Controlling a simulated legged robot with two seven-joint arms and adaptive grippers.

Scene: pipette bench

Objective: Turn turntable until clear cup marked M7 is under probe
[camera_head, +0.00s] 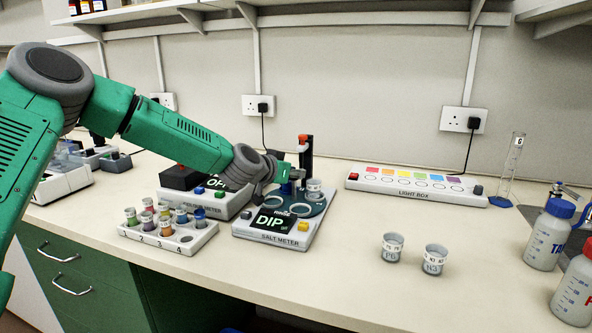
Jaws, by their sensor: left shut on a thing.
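The salt meter (275,238) stands on the bench with its display reading "DIP". Its round blue turntable (318,207) carries a clear cup (314,188) at the back right and what looks like another cup (301,209) near the front. I cannot read M7 on either. A black post with a red top (306,150) rises behind the turntable; the probe tip is hard to make out beside my gripper. My left gripper (287,187) is low over the turntable's left side, shut on what appears to be part of the turntable; its fingertips are mostly hidden.
Two clear cups, marked P6 (392,247) and K3 (434,260), stand on the bench to the right. A rack of colored vials (168,236) sits left of the meter. A light box (416,187) is behind, bottles (549,235) at far right. The front middle bench is clear.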

